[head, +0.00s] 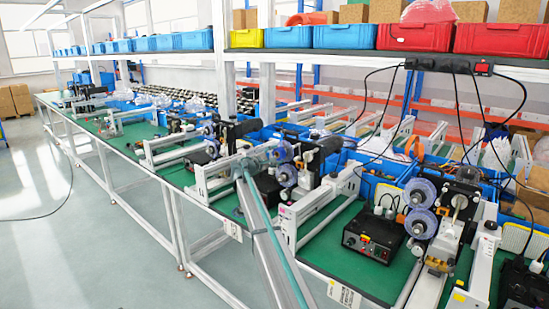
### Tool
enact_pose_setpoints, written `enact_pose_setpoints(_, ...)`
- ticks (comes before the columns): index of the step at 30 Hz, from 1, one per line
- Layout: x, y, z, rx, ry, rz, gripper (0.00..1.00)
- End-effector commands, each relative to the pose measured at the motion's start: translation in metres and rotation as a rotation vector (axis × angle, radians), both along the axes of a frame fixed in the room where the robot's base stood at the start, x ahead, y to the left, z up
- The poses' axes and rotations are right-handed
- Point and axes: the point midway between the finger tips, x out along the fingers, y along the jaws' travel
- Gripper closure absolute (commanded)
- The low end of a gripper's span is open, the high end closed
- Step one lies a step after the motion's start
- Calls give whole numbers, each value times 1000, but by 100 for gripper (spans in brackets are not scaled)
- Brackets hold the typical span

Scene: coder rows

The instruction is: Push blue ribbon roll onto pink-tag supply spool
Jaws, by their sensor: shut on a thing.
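My arm reaches up from the bottom middle of the head view, and my gripper (262,157) is small at its far end, by the middle coder. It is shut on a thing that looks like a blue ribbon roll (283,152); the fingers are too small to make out. A second bluish roll (287,175) sits just below it on the same coder. A small pink tag (285,212) shows on the white frame in front of this coder. The spool behind the upper roll is hidden, so I cannot tell whether the roll is around it.
A nearer coder at right carries two bluish rolls (420,192), with a black control box (373,237) beside it. More coders line the green bench to the left. Blue bins stand behind. Cables hang from a power strip (448,65).

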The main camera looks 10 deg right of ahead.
Motion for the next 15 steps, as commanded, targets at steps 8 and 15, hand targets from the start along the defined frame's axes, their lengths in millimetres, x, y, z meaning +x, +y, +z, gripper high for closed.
enact_pose_setpoints(8,4,-4,0,0,0,0,70)
enact_pose_setpoints(15,7,-7,0,0,0,0,70)
